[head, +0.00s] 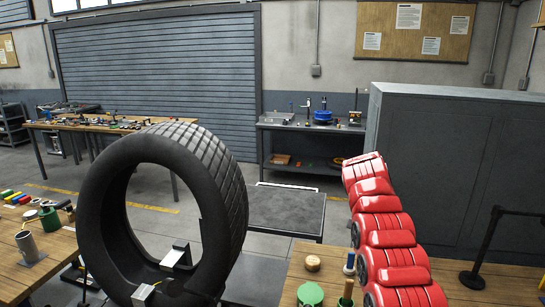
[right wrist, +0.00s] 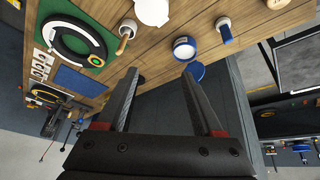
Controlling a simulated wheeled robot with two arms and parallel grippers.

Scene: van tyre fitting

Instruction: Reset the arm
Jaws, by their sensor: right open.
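My right arm (head: 385,235) shows in the head view as a chain of red links rising from the lower right, and its gripper cannot be made out there. In the right wrist view my right gripper (right wrist: 160,73) is open, its two dark fingers wide apart with nothing between them. A wooden bench top with small items lies beyond the fingertips. My left arm and gripper are not in the head view.
A large black tyre (head: 225,180) stands upright left of centre. Wooden benches with tools stand at left (head: 20,280) and front right (head: 455,290). A grey cabinet (head: 455,180) stands right, behind the red arm. A low dark platform (head: 285,210) lies between tyre and arm.

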